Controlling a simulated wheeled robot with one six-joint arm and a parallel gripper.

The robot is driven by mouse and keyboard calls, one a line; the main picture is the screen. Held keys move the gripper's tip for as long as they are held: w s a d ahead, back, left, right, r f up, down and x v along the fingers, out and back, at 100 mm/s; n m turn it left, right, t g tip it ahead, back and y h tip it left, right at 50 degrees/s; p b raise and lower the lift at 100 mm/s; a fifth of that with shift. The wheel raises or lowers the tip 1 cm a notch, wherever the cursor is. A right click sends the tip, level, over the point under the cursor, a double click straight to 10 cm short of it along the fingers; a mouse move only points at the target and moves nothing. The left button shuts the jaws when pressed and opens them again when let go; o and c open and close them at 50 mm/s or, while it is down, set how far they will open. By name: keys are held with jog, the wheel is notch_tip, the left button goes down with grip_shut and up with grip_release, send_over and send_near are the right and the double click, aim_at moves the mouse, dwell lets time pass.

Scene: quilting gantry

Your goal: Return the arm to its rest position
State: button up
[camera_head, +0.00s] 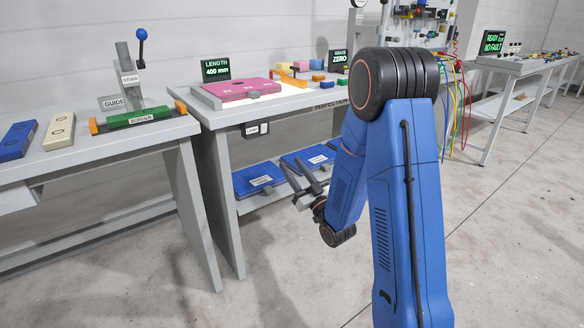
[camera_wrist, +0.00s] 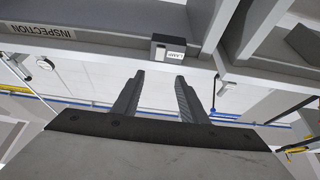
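My blue arm (camera_head: 405,200) stands in the right half of the head view, folded at its black elbow, with the forearm hanging down to the left. My gripper (camera_head: 308,186) is in front of the inspection bench, beside its lower shelf. In the wrist view my gripper (camera_wrist: 158,78) has its two dark fingers apart, with nothing between them. The grey underside of the bench and a small labelled lamp box (camera_wrist: 168,48) are beyond the fingertips.
The inspection bench (camera_head: 222,119) carries a pink block (camera_head: 243,89) and small coloured blocks. Blue trays (camera_head: 258,179) lie on its lower shelf. The left bench (camera_head: 95,148) holds a green border piece (camera_head: 138,117) and a lever (camera_head: 141,47). Open floor (camera_head: 510,230) is at right.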

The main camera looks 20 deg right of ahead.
jog(key=s+d+r+m+g+h, duration=0.2)
jog(key=s+d+r+g+h, duration=0.15)
jog(key=s+g+h, duration=0.3)
jog(key=s+a+f+m+g, duration=0.1)
jog(key=s+g, duration=0.9)
jog(key=s, duration=2.5)
jog(key=shift+a+f+m+h, duration=0.2)
jog(key=shift+f+m+h, duration=0.1)
jog(key=shift+h, duration=0.05)
